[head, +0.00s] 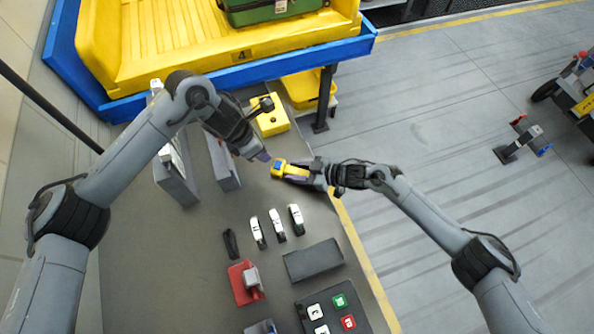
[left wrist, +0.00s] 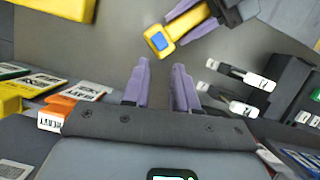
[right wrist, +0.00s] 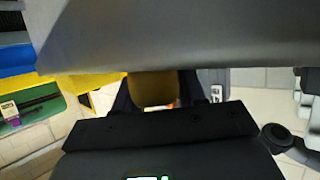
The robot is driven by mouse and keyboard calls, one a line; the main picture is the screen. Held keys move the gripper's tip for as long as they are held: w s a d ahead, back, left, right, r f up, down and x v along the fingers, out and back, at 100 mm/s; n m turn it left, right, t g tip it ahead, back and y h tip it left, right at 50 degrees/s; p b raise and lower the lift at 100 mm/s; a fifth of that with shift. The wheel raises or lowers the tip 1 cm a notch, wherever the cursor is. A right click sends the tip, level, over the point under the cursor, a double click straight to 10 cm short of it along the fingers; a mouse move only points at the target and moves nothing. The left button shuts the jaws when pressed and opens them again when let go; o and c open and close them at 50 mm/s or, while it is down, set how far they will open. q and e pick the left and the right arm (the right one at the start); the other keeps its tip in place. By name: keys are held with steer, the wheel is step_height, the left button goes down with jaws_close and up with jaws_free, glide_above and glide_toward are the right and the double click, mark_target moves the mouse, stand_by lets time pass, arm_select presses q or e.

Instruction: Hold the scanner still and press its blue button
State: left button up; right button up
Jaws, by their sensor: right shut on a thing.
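The yellow scanner (head: 290,170) is held above the table by my right gripper (head: 306,173), whose fingers are closed around its handle. Its blue button (head: 277,166) faces up and is uncovered. The left wrist view shows the scanner (left wrist: 161,50) with the blue button (left wrist: 159,42) beyond my left fingertips. My left gripper (head: 263,156) is just left of the scanner, apart from it. Its purple fingers (left wrist: 160,64) are apart with nothing between them. In the right wrist view, the scanner's shaded underside (right wrist: 152,88) shows between my right fingers.
On the grey table (head: 190,270) lie several white-and-black items (head: 277,224), a dark box (head: 313,260), a red object (head: 243,283) and a panel of coloured buttons (head: 340,301). A yellow box (head: 270,116) stands behind. A yellow tray (head: 190,45) on a blue frame fills the back.

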arm_select(q)
jaws_close()
stand_by(1.4)
